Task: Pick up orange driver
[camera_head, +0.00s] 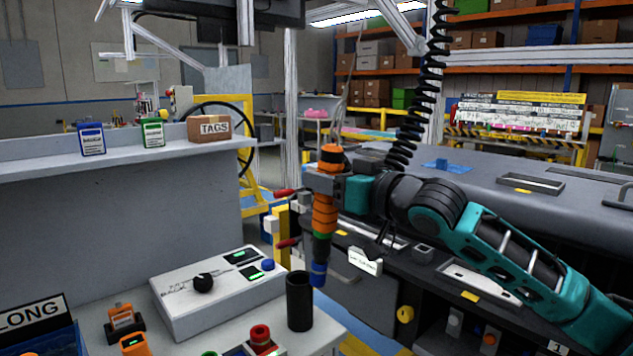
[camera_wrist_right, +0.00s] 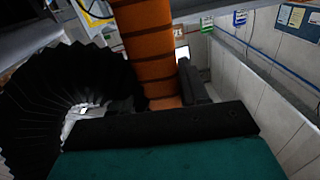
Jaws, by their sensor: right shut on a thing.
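The orange driver (camera_head: 324,213) hangs upright in my right gripper (camera_head: 325,182), in the middle of the head view. It has an orange body with dark bands, a green ring and a blue tip (camera_head: 318,272) at the bottom. A black coiled hose runs above my right arm. My right gripper is shut on the driver, which is up off the bench. In the right wrist view the driver's orange body (camera_wrist_right: 148,45) fills the top middle, against the gripper. My left gripper is not in view.
A black cylindrical holder (camera_head: 299,301) stands on the bench just below and left of the driver's tip. A white control box (camera_head: 215,290) with a black knob is left of it. The grey dashboard module (camera_head: 480,185) lies to the right, behind my right arm.

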